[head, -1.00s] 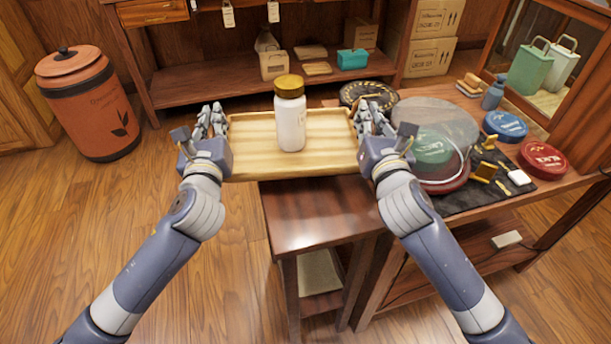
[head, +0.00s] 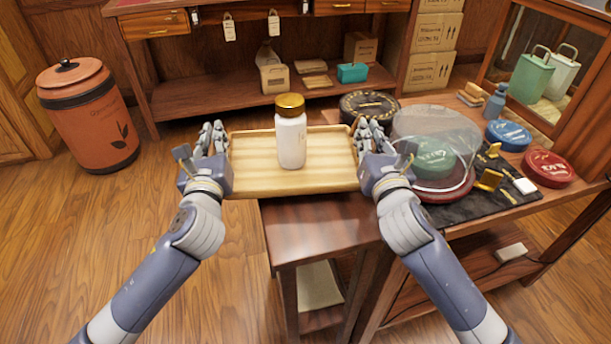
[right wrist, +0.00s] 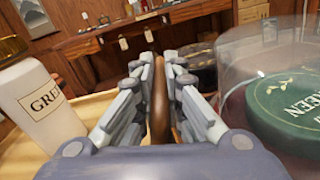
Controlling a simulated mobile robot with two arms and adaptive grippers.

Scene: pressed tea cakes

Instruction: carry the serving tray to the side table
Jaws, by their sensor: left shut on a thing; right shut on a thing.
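The serving tray (head: 250,176) is light wood and looks about level, held between my two grippers over the far part of a small dark wood side table (head: 310,226). A white bottle with a gold lid (head: 291,140) stands upright on it. My left gripper (head: 214,137) is shut on the tray's left end. My right gripper (head: 370,136) is shut on its right end; in the right wrist view its fingers (right wrist: 155,95) close on a brown wooden edge. Whether the tray touches the table is hidden.
A larger table right of the side table holds a clear dome (head: 436,135) over a green tin, close to my right gripper, plus a black round tin (head: 367,105), a blue tin (head: 508,134) and a red tin (head: 547,168). An orange bin (head: 88,115) stands left on open floor.

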